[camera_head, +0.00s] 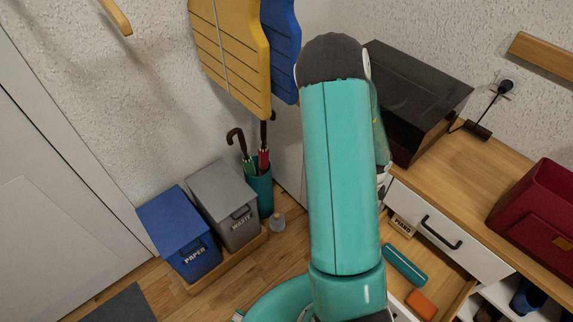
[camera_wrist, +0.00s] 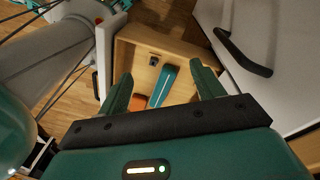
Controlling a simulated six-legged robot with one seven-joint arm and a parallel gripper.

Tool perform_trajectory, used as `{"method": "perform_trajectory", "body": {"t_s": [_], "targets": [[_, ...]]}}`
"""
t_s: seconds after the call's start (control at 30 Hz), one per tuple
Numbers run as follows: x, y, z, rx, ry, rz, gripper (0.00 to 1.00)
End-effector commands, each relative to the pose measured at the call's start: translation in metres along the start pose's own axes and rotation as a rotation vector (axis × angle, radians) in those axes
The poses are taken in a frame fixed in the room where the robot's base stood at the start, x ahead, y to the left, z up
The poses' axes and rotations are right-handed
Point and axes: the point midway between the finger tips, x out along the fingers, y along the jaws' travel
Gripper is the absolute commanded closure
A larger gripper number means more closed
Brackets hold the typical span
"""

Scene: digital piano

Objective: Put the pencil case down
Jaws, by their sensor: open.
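A long teal case (camera_head: 405,266), which looks like the pencil case, lies in an open wooden drawer (camera_head: 455,297). In the wrist view the pencil case (camera_wrist: 163,84) shows between the two fingers, lying on the drawer floor, with a pale strip along its side. My gripper (camera_wrist: 161,69) is open, its green fingers apart on either side of the case in the picture; no contact shows. In the head view my teal arm hides the gripper.
A dark red box (camera_head: 540,212) and a black box (camera_head: 412,95) stand on the wooden top. Blue and grey bins (camera_head: 180,235) stand at left. A small dark item (camera_wrist: 153,60) is in the drawer.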

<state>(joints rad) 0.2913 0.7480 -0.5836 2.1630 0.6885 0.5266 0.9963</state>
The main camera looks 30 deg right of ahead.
Motion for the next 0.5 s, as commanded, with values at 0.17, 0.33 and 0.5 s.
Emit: {"method": "perform_trajectory", "body": {"t_s": [0.17, 0.33, 0.5], "targets": [[-0.068, 0.008, 0.072, -0.326, -0.118, -0.066, 0.33], [-0.131, 0.031, 0.126, -0.646, -0.187, -0.143, 0.33], [-0.191, 0.065, 0.166, -0.975, -0.215, -0.236, 0.33]]}}
